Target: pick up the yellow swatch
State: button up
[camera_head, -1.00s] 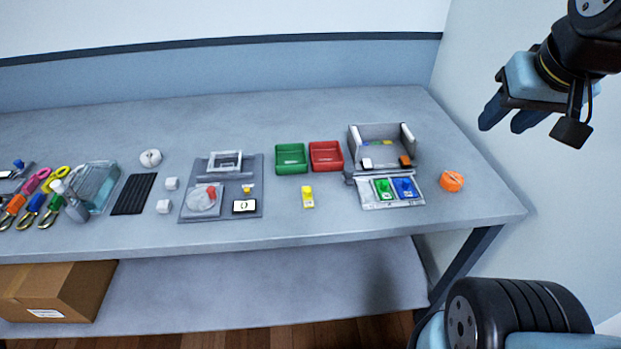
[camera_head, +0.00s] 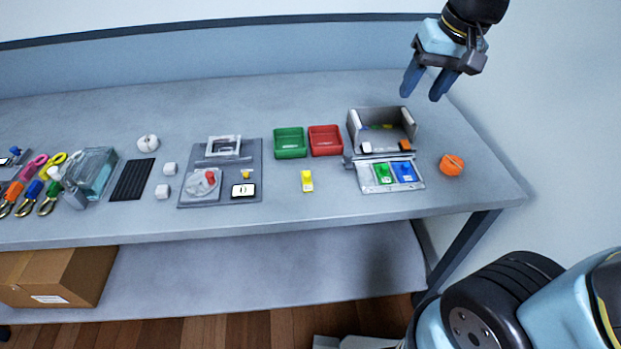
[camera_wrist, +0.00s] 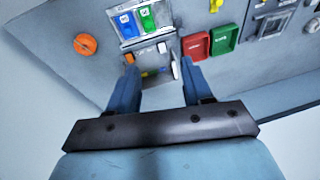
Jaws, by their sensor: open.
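The yellow swatch (camera_head: 307,181) lies flat on the grey table near its front edge, below the red tray. It has a small pale patch at its lower end. In the wrist view a small yellow piece (camera_wrist: 215,5) shows at the top edge, probably the same swatch. My gripper (camera_head: 424,92) is open and empty, raised above the back right of the table. It is well to the right of and behind the swatch. In the wrist view its two blue fingers (camera_wrist: 158,85) are spread apart, with the grey open box between and beyond them.
A green tray (camera_head: 290,143) and a red tray (camera_head: 325,140) stand behind the swatch. The grey open box (camera_head: 382,130) with green and blue swatches in front is to its right, an orange roll (camera_head: 451,165) farther right. A grey board (camera_head: 220,184) lies left. Bare table surrounds the swatch.

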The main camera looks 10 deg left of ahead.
jog(key=w+a+f+n+g, duration=0.1)
jog(key=w+a+f, duration=0.15)
jog(key=a, duration=0.35)
jog(key=w+a+f+g, duration=0.1)
jog(key=a+f, duration=0.2)
jog(key=a, duration=0.2)
jog(key=n+h, duration=0.2)
send_over(307, 173)
jog(key=f, duration=1.4)
jog(key=shift+w+a+f, duration=0.15)
jog(key=shift+w+f, duration=0.15)
jog(key=shift+w, duration=0.1)
jog(key=shift+s+f, duration=0.2)
jog(key=shift+f, duration=1.15)
jog(key=shift+s+f, duration=0.2)
jog(key=shift+f, duration=1.1)
grip_shut()
